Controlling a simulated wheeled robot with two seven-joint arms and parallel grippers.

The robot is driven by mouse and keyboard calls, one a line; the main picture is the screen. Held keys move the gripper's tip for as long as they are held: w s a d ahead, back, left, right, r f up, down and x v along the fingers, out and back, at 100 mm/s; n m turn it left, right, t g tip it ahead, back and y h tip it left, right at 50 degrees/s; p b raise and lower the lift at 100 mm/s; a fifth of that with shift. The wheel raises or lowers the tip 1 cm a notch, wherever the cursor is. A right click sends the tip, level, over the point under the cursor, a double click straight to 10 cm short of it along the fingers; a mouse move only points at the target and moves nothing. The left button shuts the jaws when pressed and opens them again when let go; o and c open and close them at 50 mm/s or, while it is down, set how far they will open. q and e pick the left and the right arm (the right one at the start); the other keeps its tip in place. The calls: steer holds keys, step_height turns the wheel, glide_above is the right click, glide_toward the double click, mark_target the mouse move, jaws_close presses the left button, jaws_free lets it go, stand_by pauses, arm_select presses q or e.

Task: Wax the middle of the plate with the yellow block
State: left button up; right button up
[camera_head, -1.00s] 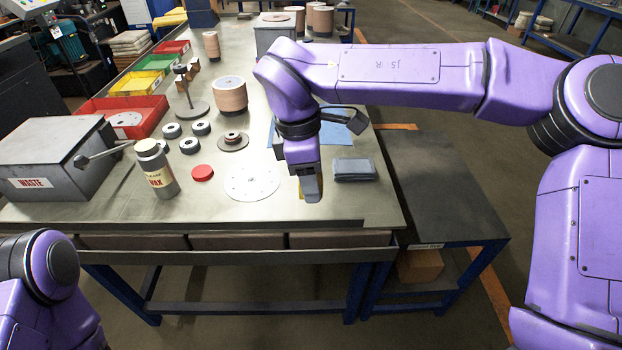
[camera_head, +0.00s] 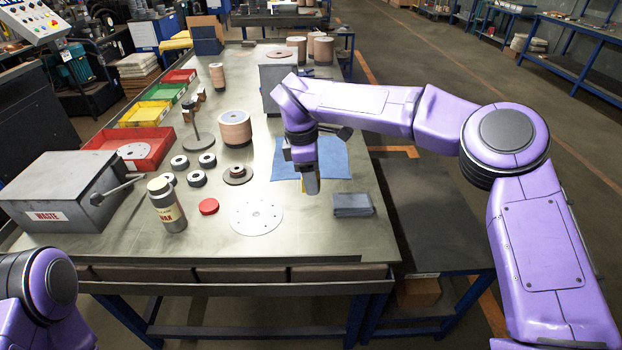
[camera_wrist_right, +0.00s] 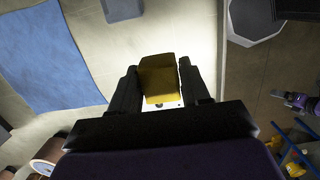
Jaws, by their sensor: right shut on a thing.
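The plate (camera_head: 256,217) is a flat white disc with small holes, lying on the metal table near its front edge. My right gripper (camera_head: 311,183) is shut on the yellow block (camera_wrist_right: 159,77), which sits between both dark fingers in the right wrist view. The gripper is right of the plate and farther back, by the front of the blue mat (camera_head: 338,160). My left gripper is out of view; only part of the left arm shows at the lower left.
A folded grey-blue cloth (camera_head: 352,204) lies right of the plate. A grey waste box (camera_head: 62,190) and a red bin (camera_head: 160,135) stand farther left.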

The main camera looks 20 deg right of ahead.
steer(key=b, duration=1.1)
glide_toward(313, 224)
steer(key=f, duration=0.3)
steer(key=d+f, duration=0.1)
steer(key=f, duration=0.1)
steer(key=shift+s+f, duration=0.15)
steer(key=shift+s, duration=0.05)
steer(key=shift+f+b, duration=0.65)
steer(key=shift+b, duration=0.05)
steer(key=o, duration=0.6)
steer(key=shift+r, duration=0.15)
steer(key=shift+r+p, duration=0.3)
steer(key=shift+r, duration=0.2)
